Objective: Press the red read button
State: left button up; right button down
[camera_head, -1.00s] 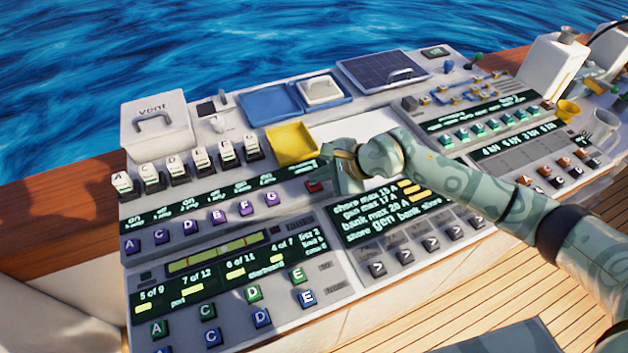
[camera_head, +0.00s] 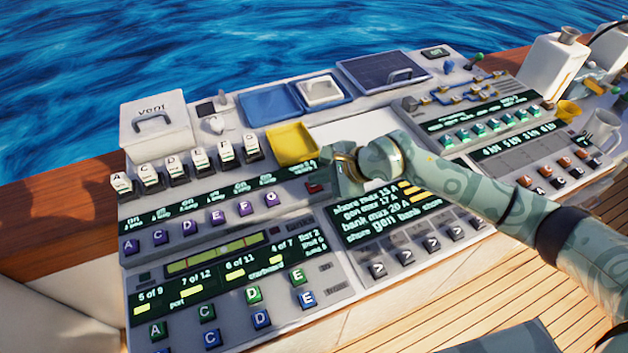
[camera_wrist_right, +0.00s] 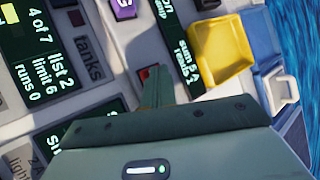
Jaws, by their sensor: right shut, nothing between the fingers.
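The red button (camera_head: 314,187) is a small square key on the grey console, just right of the purple keys and left of my right gripper in the head view. In the right wrist view the red button (camera_wrist_right: 146,73) shows just beyond the tips of my right gripper (camera_wrist_right: 153,80). The fingers cover part of it there, so I cannot tell whether they touch it. In the head view my right gripper (camera_head: 345,180) is over the console, shut and empty, close to the button. My left gripper is not in view.
A yellow tray (camera_head: 291,145) lies behind the button. Purple keys (camera_head: 218,216) stand to the left. A white vent box (camera_head: 157,125) is at the back left.

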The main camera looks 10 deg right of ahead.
jog(key=shift+r+p, duration=0.85)
jog(key=shift+r, duration=0.35)
jog(key=shift+r+p, duration=1.9)
jog(key=shift+r, duration=0.6)
notch_tip(320, 180, up, 7)
jog(key=p, duration=0.5)
send_over(319, 186)
jog(key=shift+f, duration=0.1)
